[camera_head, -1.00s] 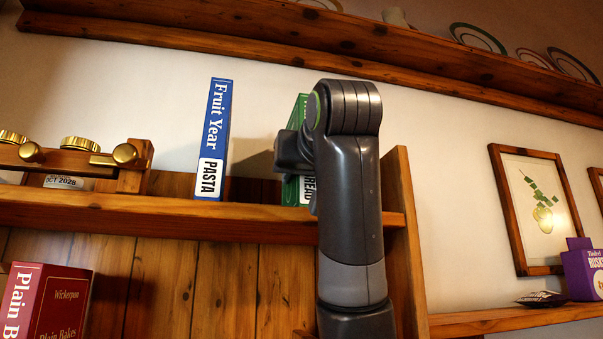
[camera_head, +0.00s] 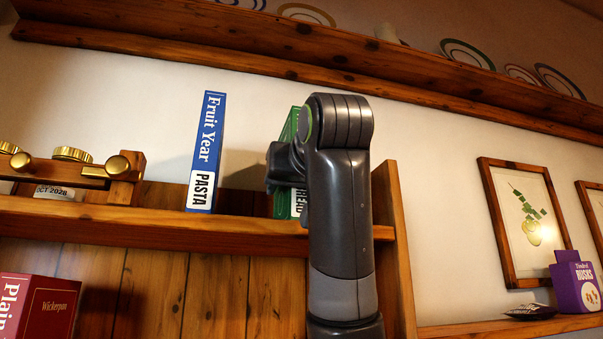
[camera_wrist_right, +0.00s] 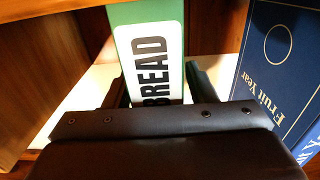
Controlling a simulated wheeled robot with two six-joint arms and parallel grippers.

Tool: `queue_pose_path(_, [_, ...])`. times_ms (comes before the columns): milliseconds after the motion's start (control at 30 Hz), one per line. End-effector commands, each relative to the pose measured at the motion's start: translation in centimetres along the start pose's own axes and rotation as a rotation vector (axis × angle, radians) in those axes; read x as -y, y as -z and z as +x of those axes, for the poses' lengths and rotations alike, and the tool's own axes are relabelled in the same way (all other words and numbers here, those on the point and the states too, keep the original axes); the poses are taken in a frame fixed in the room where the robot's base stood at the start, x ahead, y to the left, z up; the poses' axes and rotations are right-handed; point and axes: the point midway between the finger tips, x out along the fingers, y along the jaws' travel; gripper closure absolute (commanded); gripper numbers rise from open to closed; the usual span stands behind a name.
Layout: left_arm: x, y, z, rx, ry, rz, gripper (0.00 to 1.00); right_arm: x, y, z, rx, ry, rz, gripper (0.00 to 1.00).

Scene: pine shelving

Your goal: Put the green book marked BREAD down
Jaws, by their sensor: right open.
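The green book marked BREAD (camera_head: 287,130) stands upright on the upper pine shelf (camera_head: 130,226), partly hidden behind my right arm in the head view. In the right wrist view its green spine (camera_wrist_right: 148,12) with the white BREAD label faces me. My right gripper (camera_wrist_right: 158,88) is open, with one finger on each side of the book's spine. In the head view the gripper (camera_head: 279,168) is at the book's left front, its fingers mostly hidden. I cannot tell whether either finger touches the book. My left gripper is not in view.
The blue Fruit Year PASTA book (camera_head: 207,150) stands left of the green book, with a gap between. A wooden rack with brass knobs (camera_head: 122,178) is further left. A shelf side panel (camera_head: 392,240) rises at right. A red book (camera_head: 45,308) sits below.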

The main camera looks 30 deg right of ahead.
Motion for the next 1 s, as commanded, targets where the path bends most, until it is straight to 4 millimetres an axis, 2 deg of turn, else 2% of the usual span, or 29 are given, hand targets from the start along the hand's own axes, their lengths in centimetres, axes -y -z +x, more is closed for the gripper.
queue_pose_path(167, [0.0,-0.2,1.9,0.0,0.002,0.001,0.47,0.1,-0.4,-2.2,-0.004,0.003,0.0,0.49])
queue_pose_path(433, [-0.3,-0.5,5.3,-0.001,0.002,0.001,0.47,0.0,-0.5,-7.8,-0.004,0.002,0.0,0.49])
queue_pose_path(600, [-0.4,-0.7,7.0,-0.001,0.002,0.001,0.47,0.0,-0.4,-9.9,-0.002,0.002,0.0,0.49])
queue_pose_path(800, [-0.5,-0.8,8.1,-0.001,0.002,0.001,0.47,0.0,-0.1,-11.6,0.0,0.001,0.0,0.49])
queue_pose_path(1000, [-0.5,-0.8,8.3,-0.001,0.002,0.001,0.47,0.0,0.1,-12.0,0.0,0.0,0.0,0.49])
